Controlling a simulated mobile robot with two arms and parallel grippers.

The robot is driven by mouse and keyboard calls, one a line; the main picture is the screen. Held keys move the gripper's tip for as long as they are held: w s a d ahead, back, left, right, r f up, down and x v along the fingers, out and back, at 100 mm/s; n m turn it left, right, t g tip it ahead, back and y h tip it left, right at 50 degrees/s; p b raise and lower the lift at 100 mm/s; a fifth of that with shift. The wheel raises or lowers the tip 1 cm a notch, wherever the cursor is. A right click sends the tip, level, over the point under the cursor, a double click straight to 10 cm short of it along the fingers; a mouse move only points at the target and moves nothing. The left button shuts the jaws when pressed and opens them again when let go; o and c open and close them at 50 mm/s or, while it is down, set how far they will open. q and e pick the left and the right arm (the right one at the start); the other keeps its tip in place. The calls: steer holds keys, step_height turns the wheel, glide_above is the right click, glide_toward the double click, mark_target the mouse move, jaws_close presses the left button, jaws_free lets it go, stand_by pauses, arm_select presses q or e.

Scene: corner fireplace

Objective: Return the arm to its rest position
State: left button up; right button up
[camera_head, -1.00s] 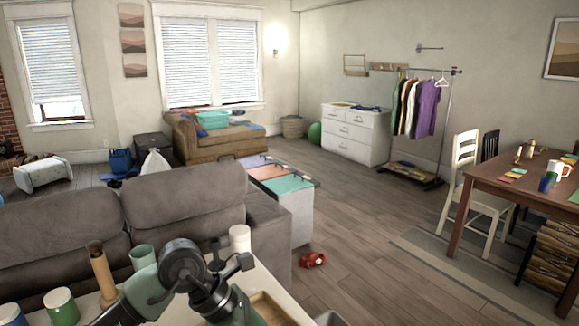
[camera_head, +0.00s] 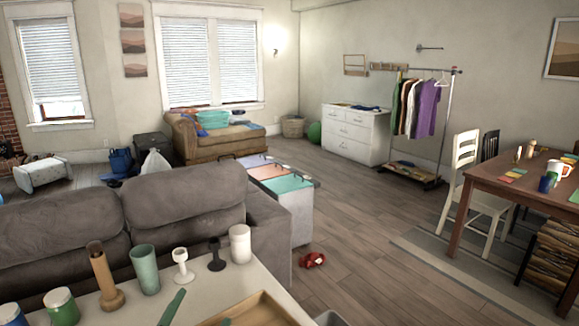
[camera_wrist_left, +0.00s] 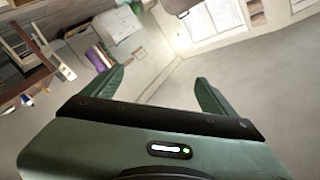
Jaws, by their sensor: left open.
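My left gripper (camera_head: 204,306) shows only as green fingertips at the bottom edge of the head view, in front of the white table. Its two green fingers stand apart in the left wrist view (camera_wrist_left: 160,74), open with nothing between them. The wrist camera looks out into the room, which appears tilted, with the wall, windows and clothes rack beyond the fingers. The rest of my left arm is out of the head view. My right gripper is not in view.
The white table (camera_head: 262,284) holds a brown wooden holder (camera_head: 103,280), a green cup (camera_head: 145,270), white and black candle holders, a white cylinder (camera_head: 240,244), jars and a wooden tray (camera_head: 258,312). A grey sofa (camera_head: 185,205) stands behind it. A red object (camera_head: 312,260) lies on the floor.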

arm_select(q)
steer(key=s+a+f+n+g+y, duration=0.1)
steer(key=s+a+f+n+g, duration=0.1)
steer(key=s+f+g, duration=0.45)
steer(key=s+a+f+n+g+y, duration=0.1)
steer(key=s+a+f+n, duration=0.2)
steer(key=f, duration=0.6)
steer(key=s+d+f+n+g+h, duration=0.1)
steer(key=s+f+g, duration=0.25)
steer(key=s, duration=0.45)
steer(key=s+f+n+g, duration=0.1)
steer(key=s+f+g, duration=0.25)
steer(key=s, duration=0.45)
step_height(320, 180, down, 29)
steer(key=s+g+b, duration=0.1)
steer(key=b, duration=0.3)
steer(key=s+a+f+g+b, duration=0.1)
steer(key=s+a+f+b, duration=0.1)
steer(key=s+f, duration=1.4)
step_height(320, 180, down, 4)
steer(key=shift+s+a+r+m, duration=0.15)
steer(key=shift+s+a+m, duration=0.1)
steer(key=shift+m, duration=0.15)
